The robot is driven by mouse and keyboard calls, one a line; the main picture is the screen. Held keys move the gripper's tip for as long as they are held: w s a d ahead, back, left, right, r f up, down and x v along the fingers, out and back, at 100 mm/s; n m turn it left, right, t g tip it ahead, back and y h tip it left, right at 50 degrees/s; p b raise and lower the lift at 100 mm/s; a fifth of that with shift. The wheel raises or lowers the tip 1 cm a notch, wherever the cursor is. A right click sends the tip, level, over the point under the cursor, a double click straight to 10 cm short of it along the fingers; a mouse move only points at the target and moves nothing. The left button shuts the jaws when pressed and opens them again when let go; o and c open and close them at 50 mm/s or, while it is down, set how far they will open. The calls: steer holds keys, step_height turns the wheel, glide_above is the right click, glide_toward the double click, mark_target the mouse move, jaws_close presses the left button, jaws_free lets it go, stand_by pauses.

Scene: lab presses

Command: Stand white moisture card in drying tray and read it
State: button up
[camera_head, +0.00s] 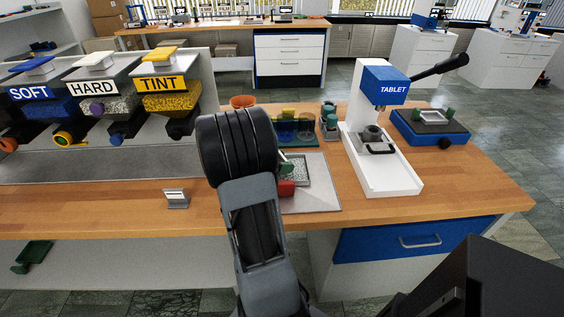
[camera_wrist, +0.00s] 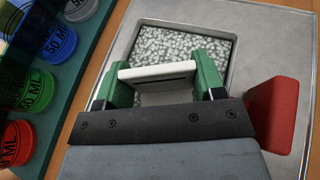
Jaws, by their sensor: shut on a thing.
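The white moisture card (camera_wrist: 157,72) shows in the wrist view with a dark line across it and a green block (camera_wrist: 208,72) at each end. My gripper (camera_wrist: 157,98) is shut on it, its dark fingertips at the green blocks. The drying tray (camera_wrist: 124,45) is a flat grey tray with a square recess of speckled grey beads, and the card is over the recess's near side. I cannot tell whether the card touches the beads. In the head view the tray (camera_head: 325,196) lies on the wooden bench, and my arm hides most of the card.
A red block (camera_wrist: 272,105) is close right of my gripper. A green rack (camera_wrist: 75,95) of coloured 50 ML cups stands left. The TABLET press (camera_head: 385,165) stands right of the tray, and the SOFT, HARD and TINT dispensers (camera_head: 95,90) stand left. A small grey stand (camera_head: 176,198) is on the front bench.

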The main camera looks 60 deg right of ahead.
steer(key=shift+f, duration=0.25)
steer(key=o, duration=0.9)
steer(key=shift+r, duration=0.1)
